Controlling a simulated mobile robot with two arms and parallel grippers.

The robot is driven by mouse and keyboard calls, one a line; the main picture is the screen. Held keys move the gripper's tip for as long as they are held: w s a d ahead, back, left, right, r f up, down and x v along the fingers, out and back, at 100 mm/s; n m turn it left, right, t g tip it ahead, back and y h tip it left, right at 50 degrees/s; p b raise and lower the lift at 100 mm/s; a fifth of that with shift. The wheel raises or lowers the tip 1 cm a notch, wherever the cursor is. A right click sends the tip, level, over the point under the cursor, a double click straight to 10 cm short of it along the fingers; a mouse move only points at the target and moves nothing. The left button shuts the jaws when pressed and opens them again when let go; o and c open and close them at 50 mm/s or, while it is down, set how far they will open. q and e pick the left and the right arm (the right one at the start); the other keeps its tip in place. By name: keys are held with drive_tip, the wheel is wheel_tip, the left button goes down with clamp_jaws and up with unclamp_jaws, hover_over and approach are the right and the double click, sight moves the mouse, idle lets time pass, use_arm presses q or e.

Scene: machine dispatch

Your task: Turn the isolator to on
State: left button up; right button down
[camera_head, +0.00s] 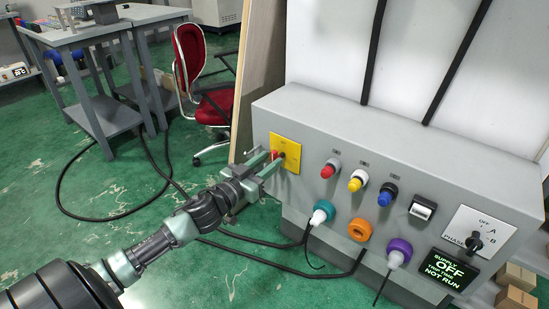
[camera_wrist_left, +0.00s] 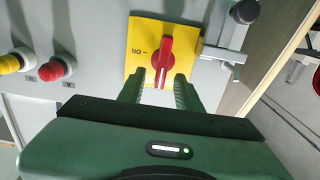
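The isolator is a red rotary knob (camera_wrist_left: 165,62) on a yellow plate (camera_wrist_left: 143,35) at the left end of the grey panel. The yellow plate also shows in the head view (camera_head: 291,146), with the knob partly hidden by my gripper. In the left wrist view the knob's bar runs up and down the picture, and a mark beside it looks like upside-down "ON". My left gripper (camera_wrist_left: 157,78) is open, with one finger on either side of the knob's near end. Gaps show between fingers and knob. My right gripper is not in view.
A grey metal bracket (camera_wrist_left: 222,53) sits beside the plate. Red, yellow and blue buttons (camera_head: 357,181), coloured plugs (camera_head: 360,230) and a phase selector (camera_head: 474,242) are along the panel. A display (camera_head: 451,269) reads "SUPPLY OFF". Cables and a red chair (camera_head: 205,90) are left.

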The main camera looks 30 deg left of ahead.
sight(272, 158)
use_arm(q)
drive_tip(key=shift+w+d, duration=0.1)
drive_tip(key=shift+w, duration=1.45)
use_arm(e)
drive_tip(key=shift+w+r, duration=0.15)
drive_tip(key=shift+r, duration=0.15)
use_arm(q)
clamp_jaws()
